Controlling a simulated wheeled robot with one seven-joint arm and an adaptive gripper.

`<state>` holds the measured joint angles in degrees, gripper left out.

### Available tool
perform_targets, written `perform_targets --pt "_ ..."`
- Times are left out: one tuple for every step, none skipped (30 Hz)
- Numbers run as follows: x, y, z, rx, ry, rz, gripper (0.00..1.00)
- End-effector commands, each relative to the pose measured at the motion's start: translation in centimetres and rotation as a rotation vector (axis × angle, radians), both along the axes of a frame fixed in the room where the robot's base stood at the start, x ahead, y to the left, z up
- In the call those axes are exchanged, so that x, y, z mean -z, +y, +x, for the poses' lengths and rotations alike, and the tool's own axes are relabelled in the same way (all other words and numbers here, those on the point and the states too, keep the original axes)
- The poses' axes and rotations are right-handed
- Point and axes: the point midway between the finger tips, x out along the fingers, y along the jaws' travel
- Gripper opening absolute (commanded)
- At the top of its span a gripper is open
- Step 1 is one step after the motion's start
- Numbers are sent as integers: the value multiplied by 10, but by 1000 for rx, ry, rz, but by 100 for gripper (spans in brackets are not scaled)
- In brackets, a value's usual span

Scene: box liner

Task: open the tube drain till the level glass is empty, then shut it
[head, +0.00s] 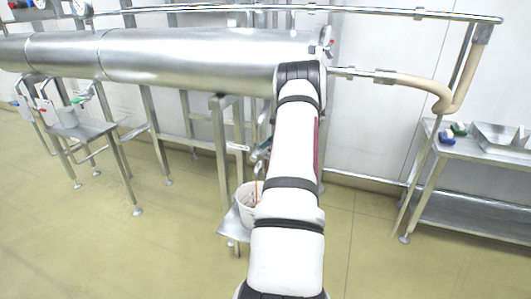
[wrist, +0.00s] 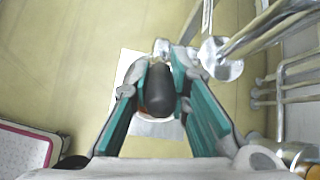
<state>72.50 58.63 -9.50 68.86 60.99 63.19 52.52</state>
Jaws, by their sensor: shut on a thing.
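My gripper (wrist: 160,72) is shut on a dark rounded handle (wrist: 159,92), which sits between its teal fingers in the wrist view. I take this handle to be that of the tube drain. In the head view my gripper (head: 261,153) is partly hidden behind my arm, below the long steel tube (head: 200,58). A white bucket (head: 244,193) stands under it, with a thin orange-brown streak above and at its mouth. The streak looks like running liquid. In the wrist view the handle covers most of the bucket. I cannot make out the level glass.
The bucket is on a low steel stand (head: 232,222). Another steel stand (head: 85,130) with a small container is at left. A steel table (head: 470,150) with small items and a tray is at right. A red-edged panel (wrist: 25,150) is close at lower left.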

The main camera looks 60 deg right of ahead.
Motion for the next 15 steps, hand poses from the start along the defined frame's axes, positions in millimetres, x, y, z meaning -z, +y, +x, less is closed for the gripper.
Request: perform_targets --pt "-1 -4 0 0 8 -4 0" --pt "-1 -5 0 1 13 -4 0" --pt "-2 -7 1 1 19 -4 0" --pt "-2 -8 1 2 22 -3 0" --pt "-2 -9 1 1 25 -4 0" --pt "-2 -10 1 0 28 -4 0" --pt "-2 -10 1 1 30 -4 0" --pt "-2 -11 1 1 31 -5 0" --pt "-2 -11 1 1 32 -5 0" --pt "-2 -11 1 0 33 -4 0" --pt "-2 -11 1 1 33 -4 0" --pt "-2 -11 1 1 33 -4 0" --pt "-2 -11 1 1 33 -4 0" --pt "-2 -11 1 1 33 -4 0" --pt "-2 -11 1 1 33 -4 0"
